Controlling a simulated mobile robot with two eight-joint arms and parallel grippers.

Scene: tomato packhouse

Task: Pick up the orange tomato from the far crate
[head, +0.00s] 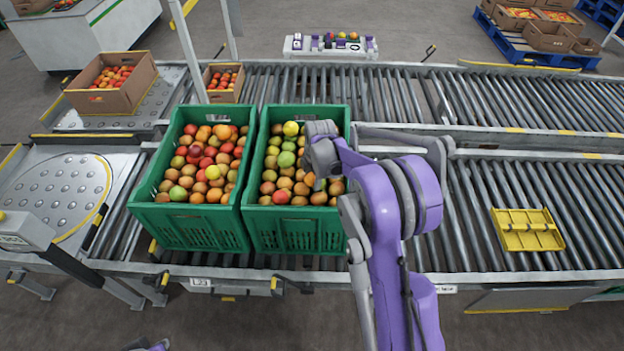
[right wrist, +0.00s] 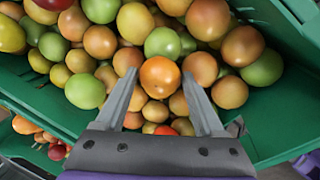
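Two green crates full of mixed tomatoes stand side by side on the near roller conveyor, a left one (head: 190,228) and a right one (head: 297,235). My right arm reaches over the right crate, and its gripper (head: 320,180) points down into it, mostly hidden by the wrist. In the right wrist view my right gripper (right wrist: 160,76) is open, with one finger on each side of an orange tomato (right wrist: 160,78). Small gaps seem to show between tomato and fingers. The tomato lies among green, orange and brownish ones. My left gripper is not visible.
The crate wall (right wrist: 30,100) is close to the gripper in the right wrist view. Cardboard boxes of tomatoes (head: 125,95) stand behind on the left. A yellow tray (head: 527,230) lies on the rollers to the right, with free room around it.

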